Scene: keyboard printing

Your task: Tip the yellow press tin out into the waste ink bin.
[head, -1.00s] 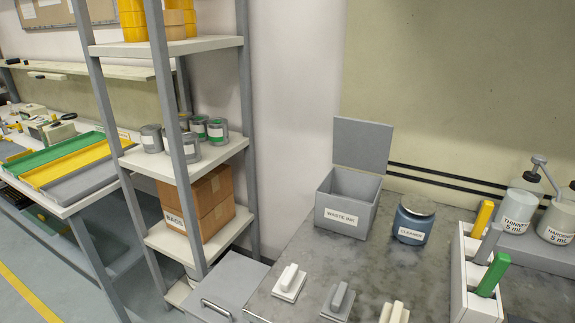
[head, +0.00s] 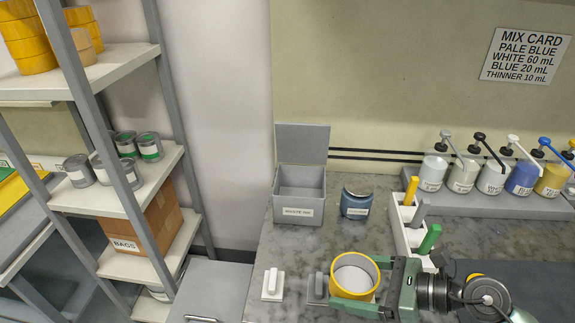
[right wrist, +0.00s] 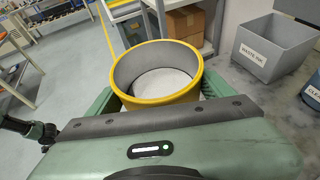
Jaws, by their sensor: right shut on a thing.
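The yellow press tin (head: 352,297) is upright above the front of the counter, with a pale, whitish disc inside; I cannot tell whether it is contents or the floor. My right gripper (head: 362,284) is shut on the tin from the right, one finger on either side. In the right wrist view the tin (right wrist: 157,98) sits between both fingers, its open top showing. The grey waste ink bin (head: 299,195) stands farther back and left of the tin, its lid raised against the wall. It also shows at the right wrist view's upper right (right wrist: 268,50). My left gripper is not seen.
A blue cleaner jar (head: 355,205) stands just right of the bin. A white rack (head: 402,226) with coloured handles is behind my right gripper. Two small handled blocks (head: 272,286) lie near the tin. Pump bottles (head: 490,178) line the back right. Counter between tin and bin is clear.

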